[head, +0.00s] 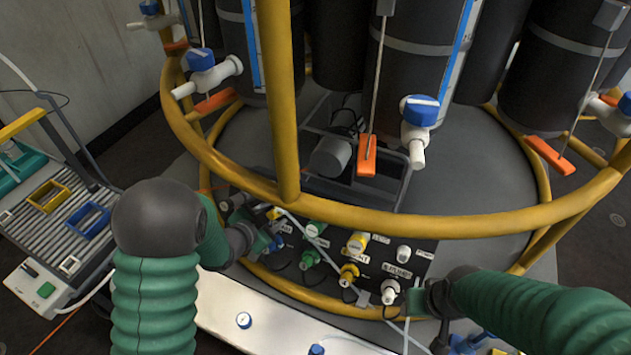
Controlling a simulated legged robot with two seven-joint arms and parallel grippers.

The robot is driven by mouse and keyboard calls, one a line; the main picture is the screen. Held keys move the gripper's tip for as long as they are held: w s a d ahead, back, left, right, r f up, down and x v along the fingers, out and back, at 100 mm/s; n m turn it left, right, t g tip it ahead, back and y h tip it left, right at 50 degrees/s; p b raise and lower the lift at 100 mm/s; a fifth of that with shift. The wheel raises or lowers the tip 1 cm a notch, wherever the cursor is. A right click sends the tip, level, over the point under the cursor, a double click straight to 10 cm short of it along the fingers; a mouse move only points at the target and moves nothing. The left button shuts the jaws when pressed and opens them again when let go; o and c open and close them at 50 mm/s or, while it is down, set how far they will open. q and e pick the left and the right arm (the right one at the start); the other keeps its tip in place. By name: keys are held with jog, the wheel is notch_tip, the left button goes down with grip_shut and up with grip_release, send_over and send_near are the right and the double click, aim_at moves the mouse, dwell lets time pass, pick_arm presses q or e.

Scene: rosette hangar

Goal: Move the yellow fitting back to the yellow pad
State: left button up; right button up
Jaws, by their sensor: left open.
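Two yellow fittings show on the black panel (418,262) in the head view: an upper one (357,243) and a lower one (349,275). I cannot tell which one the task means. A square yellow frame (48,196) lies on the grey ribbed tray at the left; I see no other clear yellow pad. My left gripper (272,240) is open at the panel's left end, beside a blue fitting and left of the yellow ones. My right gripper (412,298) is at the panel's right end, close to a white fitting (390,290); its jaws are too unclear to judge.
A yellow tubular rail (400,222) curves around the black tanks (340,50) above the panel. Green fittings (310,258) sit left of the yellow ones. A blue frame (87,222) and a white frame (70,265) share the ribbed tray (30,232). A white surface (225,305) lies below.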

aim_at(270, 216)
pick_arm(q)
jog(key=shift+a, duration=0.25)
jog(key=shift+d, duration=0.15)
dwell(0.4)
grip_shut()
jog(key=shift+s+r, duration=0.1)
jog(key=shift+r, duration=0.05)
dwell(1.3)
jog(key=shift+p+v, duration=1.6)
jog(key=shift+v, duration=1.3)
